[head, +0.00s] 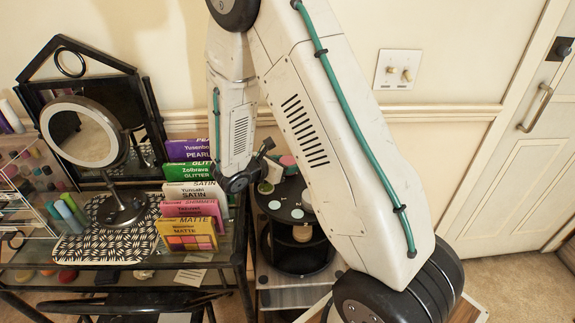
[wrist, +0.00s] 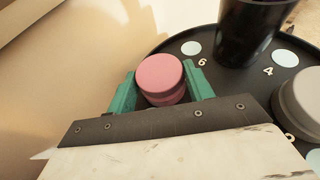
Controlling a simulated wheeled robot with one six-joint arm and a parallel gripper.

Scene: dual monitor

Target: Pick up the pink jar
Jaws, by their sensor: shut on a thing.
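The pink jar (wrist: 161,75) is a short round jar with a flat lid. In the wrist view it sits between the two green fingers of my gripper (wrist: 161,92), one finger on each side. My gripper is shut on it. The jar is at the edge of the black round tray (wrist: 185,62); I cannot tell whether it touches the tray. In the head view, the pink jar (head: 287,161) shows small beside my gripper (head: 274,170), partly hidden by my arm.
A black cup (wrist: 249,30) and a grey round jar (wrist: 302,100) stand on the tray. Left of the black stand (head: 285,205) are upright makeup palettes (head: 188,235) and a round mirror (head: 85,133) on a glass table. A wall lies close behind.

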